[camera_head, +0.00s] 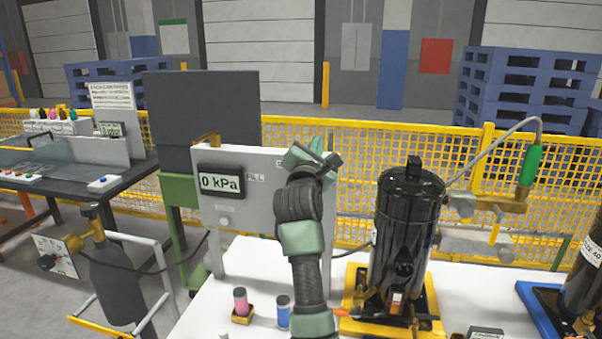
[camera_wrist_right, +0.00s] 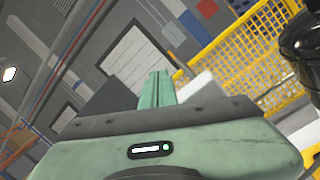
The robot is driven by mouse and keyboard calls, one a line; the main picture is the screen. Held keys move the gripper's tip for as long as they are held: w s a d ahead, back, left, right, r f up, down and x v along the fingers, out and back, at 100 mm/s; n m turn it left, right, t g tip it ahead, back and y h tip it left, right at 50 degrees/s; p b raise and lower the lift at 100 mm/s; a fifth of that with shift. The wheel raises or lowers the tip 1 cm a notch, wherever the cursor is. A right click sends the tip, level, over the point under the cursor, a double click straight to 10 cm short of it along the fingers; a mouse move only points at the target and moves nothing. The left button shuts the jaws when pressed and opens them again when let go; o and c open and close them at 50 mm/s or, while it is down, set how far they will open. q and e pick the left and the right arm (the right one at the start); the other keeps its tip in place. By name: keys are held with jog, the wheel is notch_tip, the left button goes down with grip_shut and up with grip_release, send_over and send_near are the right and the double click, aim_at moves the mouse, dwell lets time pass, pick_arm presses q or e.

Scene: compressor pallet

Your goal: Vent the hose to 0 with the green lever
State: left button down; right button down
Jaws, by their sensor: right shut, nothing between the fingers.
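A green lever or sleeve (camera_head: 530,166) stands upright at the right, above a brass fitting (camera_head: 512,200). A grey hose (camera_head: 490,148) arches from the green part down toward the black cylinder (camera_head: 406,225). My right gripper (camera_head: 318,158) is raised in front of the panel's upper right corner, shut and empty, well left of the green part. Its closed green fingers show in the right wrist view (camera_wrist_right: 155,90). My left gripper is not in view.
The black cylinder sits in a yellow cradle (camera_head: 365,328) on the white table. A pink-topped bottle (camera_head: 241,302) and a blue bottle (camera_head: 283,312) stand near my right arm. A yellow mesh fence (camera_head: 350,185) runs behind. A dark gas cylinder (camera_head: 118,280) stands left.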

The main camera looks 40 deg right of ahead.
jog(key=s+d+f+n+g+h+p, duration=0.2)
jog(key=s+f+n+g+h+p, duration=0.15)
jog(key=n, duration=0.75)
jog(key=s+a+f+m+t+y+p, duration=0.1)
jog(key=a+f+m+t+y+p, duration=1.1)
jog(key=m, duration=1.2)
jog(key=w+d+f+g+h+b, duration=0.2)
jog(key=w+d+b, duration=0.2)
jog(key=w+b, duration=0.2)
jog(key=shift+w+d+f+n+b, duration=0.15)
jog(key=shift+w+n+b, duration=0.2)
jog(key=shift+b, duration=0.45)
jog(key=shift+g, duration=0.25)
